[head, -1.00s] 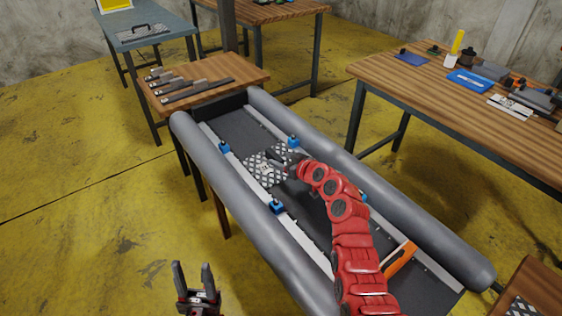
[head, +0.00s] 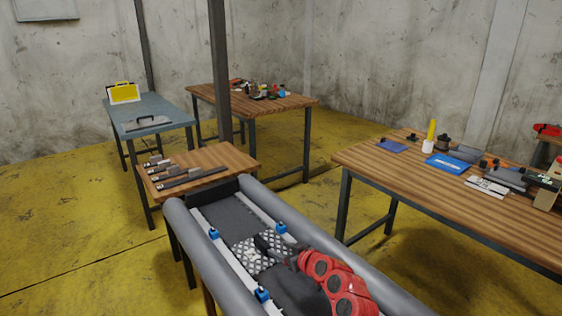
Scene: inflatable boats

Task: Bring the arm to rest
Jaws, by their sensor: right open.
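My right arm is red and comes up from the bottom right of the head view, over the grey inflatable boat (head: 187,227). Its gripper (head: 262,246) is dark and open, low over a checkered plate (head: 248,262) on the boat's dark floor. I cannot tell whether the fingers touch the plate. My left gripper is out of the picture.
Blue clamps (head: 262,295) sit along the boat's white rails. A small wooden table (head: 236,160) with metal bars stands at the boat's far end. A long wooden workbench (head: 370,165) with tools stands at right. Yellow floor lies open at left.

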